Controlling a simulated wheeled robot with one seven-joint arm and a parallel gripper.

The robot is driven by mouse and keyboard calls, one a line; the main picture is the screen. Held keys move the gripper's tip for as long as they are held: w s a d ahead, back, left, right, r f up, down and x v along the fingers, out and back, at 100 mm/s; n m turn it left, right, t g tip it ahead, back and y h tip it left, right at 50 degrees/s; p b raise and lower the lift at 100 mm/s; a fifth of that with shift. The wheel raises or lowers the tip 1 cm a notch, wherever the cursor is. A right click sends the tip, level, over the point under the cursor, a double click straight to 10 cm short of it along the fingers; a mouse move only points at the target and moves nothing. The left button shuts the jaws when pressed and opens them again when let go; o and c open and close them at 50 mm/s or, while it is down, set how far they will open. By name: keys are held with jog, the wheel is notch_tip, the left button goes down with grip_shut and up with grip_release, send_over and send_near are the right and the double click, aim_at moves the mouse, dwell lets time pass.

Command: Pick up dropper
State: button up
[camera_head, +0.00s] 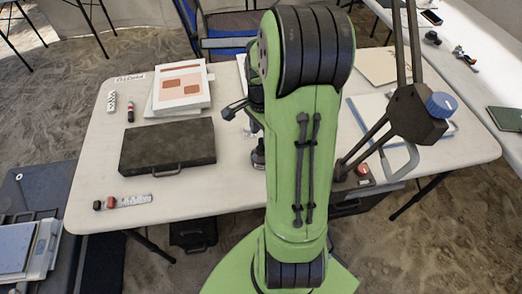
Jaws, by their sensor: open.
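I cannot pick out a dropper for certain. A small dark bottle (258,154) stands on the table, partly hidden behind my green arm. A small red, white and black tube-like item (130,111) lies on the left of the table, next to a white speckled piece (112,101). My gripper (235,109) shows only in part, as a dark piece jutting out left of my arm above the table. It is open, with nothing seen in it. The rest of it is hidden behind my arm.
The white table (90,180) carries a dark flat case (168,146), a white box with papers (182,86), a scale bar (135,200) and red blocks. A black lamp-like arm with a blue knob (441,105) stands at right. A blue chair (225,25) is behind.

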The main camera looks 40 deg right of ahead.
aim_at(261, 139)
notch_tip(261, 139, down, 5)
jog(key=shift+w+r+b, duration=0.15)
jog(key=shift+r+b, duration=0.05)
jog(key=shift+b, duration=0.55)
jog(key=shift+r, duration=0.1)
grip_shut()
